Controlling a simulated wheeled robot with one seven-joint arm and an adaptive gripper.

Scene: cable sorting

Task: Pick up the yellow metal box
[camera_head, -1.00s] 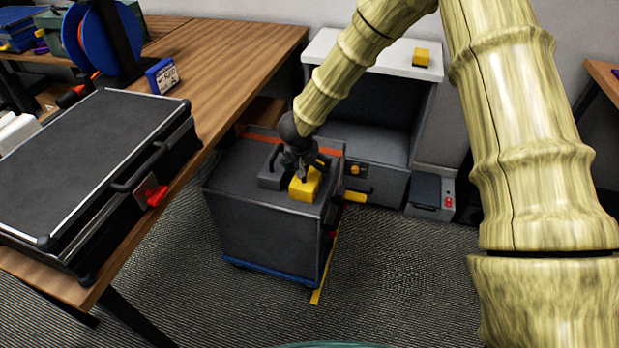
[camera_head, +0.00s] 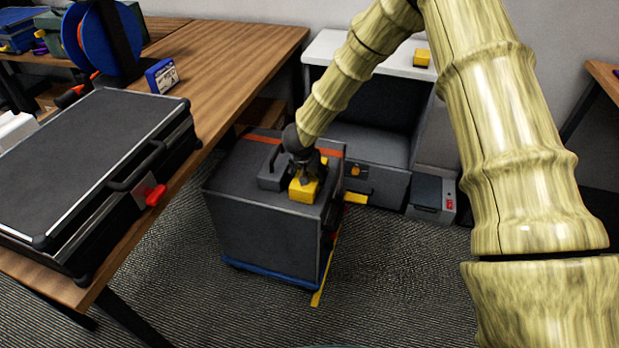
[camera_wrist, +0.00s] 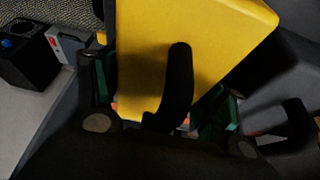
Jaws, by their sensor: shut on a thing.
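The yellow metal box (camera_head: 303,189) is on top of a dark grey cabinet (camera_head: 262,225) in the head view, by its right side. My gripper (camera_head: 304,178) is over the box from above and shut on it. In the wrist view the yellow box (camera_wrist: 190,50) fills the upper middle, with a dark handle (camera_wrist: 178,85) on its face. Gripper fingers (camera_wrist: 160,100) with green pads lie on both sides of it. Whether the box is lifted off the cabinet top cannot be told.
A wooden table (camera_head: 215,65) with a black case (camera_head: 80,165) is to the left. A white-topped shelf (camera_head: 385,62) with another yellow box (camera_head: 422,57) stands behind.

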